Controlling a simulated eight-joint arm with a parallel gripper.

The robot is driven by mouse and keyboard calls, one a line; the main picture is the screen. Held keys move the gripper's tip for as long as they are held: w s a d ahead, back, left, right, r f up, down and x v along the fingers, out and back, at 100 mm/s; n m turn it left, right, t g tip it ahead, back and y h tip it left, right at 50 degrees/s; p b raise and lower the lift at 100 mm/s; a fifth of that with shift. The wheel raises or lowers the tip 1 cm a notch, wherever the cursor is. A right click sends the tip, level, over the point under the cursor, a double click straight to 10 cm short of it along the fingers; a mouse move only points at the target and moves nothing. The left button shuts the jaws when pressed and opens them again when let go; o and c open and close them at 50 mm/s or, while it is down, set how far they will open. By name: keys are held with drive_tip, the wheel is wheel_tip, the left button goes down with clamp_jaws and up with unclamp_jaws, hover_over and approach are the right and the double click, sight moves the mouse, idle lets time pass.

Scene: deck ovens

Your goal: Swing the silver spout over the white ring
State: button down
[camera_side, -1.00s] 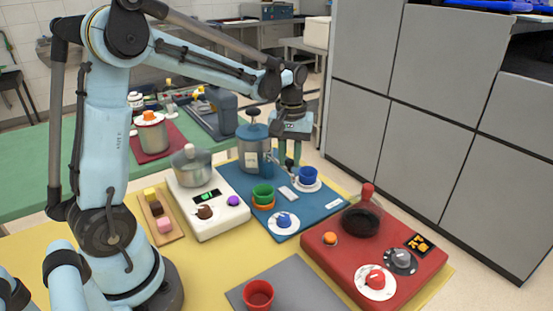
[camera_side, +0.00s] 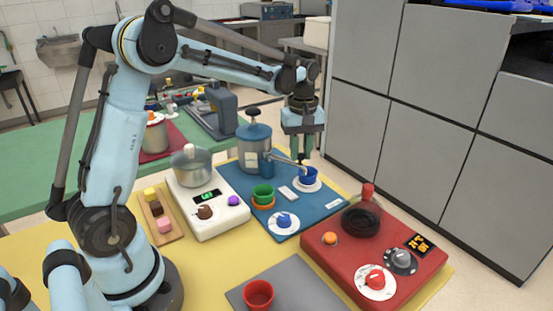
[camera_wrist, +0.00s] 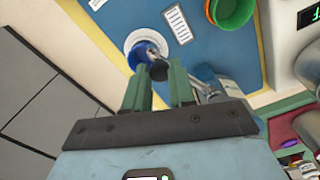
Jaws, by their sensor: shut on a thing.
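The silver spout (camera_side: 284,159) reaches right from a blue post (camera_side: 265,163) beside the lidded tank (camera_side: 254,148). Its outer end lies over the blue cup (camera_side: 309,174), which stands on the white ring (camera_side: 297,186). My gripper (camera_side: 304,158) points down above the cup and is shut on the spout near its outer end. In the wrist view the cup (camera_wrist: 140,58) and white ring (camera_wrist: 128,42) lie just beyond my fingers (camera_wrist: 160,88), with a dark round knob (camera_wrist: 158,70) between the fingertips. My fingers hide part of the spout.
A green cup (camera_side: 263,192) and a blue knob on a white disc (camera_side: 284,221) share the blue mat (camera_side: 325,207). A red hob with a dark pan (camera_side: 361,220) stands in front. A white scale with a pot (camera_side: 191,166) is left. Grey cabinets (camera_side: 420,130) stand at right.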

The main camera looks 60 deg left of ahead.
drive_tip(key=shift+w+a+n, duration=0.35)
drive_tip(key=shift+w+n, duration=0.25)
drive_tip(key=shift+n, duration=0.2)
drive_tip(key=shift+w+a+n, duration=0.35)
drive_tip(key=shift+w+n, duration=0.2)
drive_tip(key=shift+n, duration=0.25)
drive_tip(key=c, duration=0.9)
unclamp_jaws()
drive_tip(key=shift+c, duration=0.2)
wheel_tip(320, 180, up, 12)
drive_tip(key=shift+r, duration=0.1)
